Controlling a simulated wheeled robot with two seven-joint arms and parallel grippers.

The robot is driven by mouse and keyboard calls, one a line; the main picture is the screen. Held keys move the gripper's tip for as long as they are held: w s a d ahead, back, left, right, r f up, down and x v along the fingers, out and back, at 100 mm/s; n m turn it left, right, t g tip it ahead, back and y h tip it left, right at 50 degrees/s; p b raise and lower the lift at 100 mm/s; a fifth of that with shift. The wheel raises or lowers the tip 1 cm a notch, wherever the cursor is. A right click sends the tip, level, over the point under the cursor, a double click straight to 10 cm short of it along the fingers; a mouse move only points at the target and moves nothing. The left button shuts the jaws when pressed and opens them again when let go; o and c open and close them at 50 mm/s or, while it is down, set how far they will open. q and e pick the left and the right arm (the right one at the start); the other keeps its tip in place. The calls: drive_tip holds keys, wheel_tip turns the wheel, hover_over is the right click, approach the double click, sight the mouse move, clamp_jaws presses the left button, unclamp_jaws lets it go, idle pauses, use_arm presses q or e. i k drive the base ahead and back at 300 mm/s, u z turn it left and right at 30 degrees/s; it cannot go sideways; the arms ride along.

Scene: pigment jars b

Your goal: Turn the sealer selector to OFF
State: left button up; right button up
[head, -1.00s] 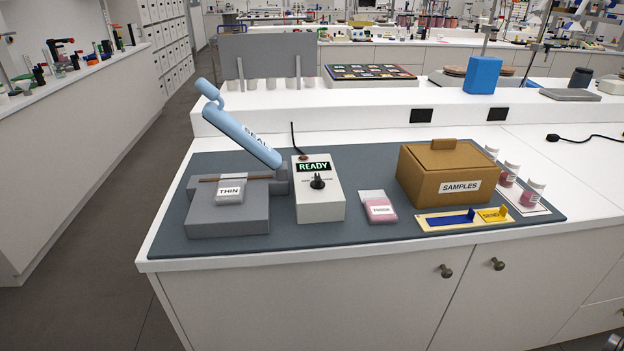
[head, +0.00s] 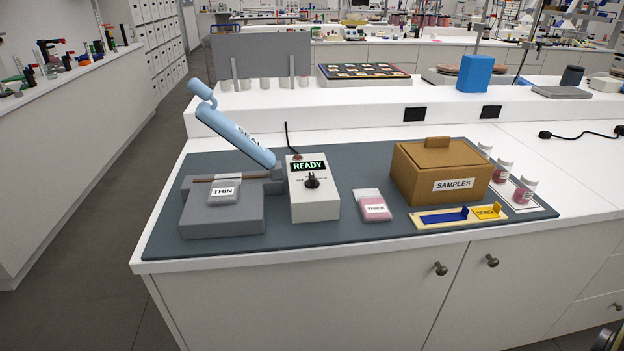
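The sealer's control box (head: 315,207) is white and stands on the grey mat right of the sealer. Its green-lit display (head: 308,166) reads READY. The black selector knob (head: 312,181) sits below the display; its printed labels are too small to read. The sealer (head: 222,216) is a grey block with its light-blue SEAL arm (head: 235,135) raised. A small bag labelled THIN (head: 224,193) lies on the sealer. Neither of my grippers shows in the head view.
A pink bag labelled THICK (head: 373,206) lies right of the control box. A brown SAMPLES box (head: 440,172), a tray with blue and yellow pieces (head: 430,221) and several pink jars (head: 503,170) stand further right. The mat's front strip (head: 300,237) is clear.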

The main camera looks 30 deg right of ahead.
sight(311, 182)
drive_tip(key=u, duration=1.85)
drive_tip(key=k, duration=0.8)
drive_tip(key=z, duration=1.55)
drive_tip(key=i, duration=0.5)
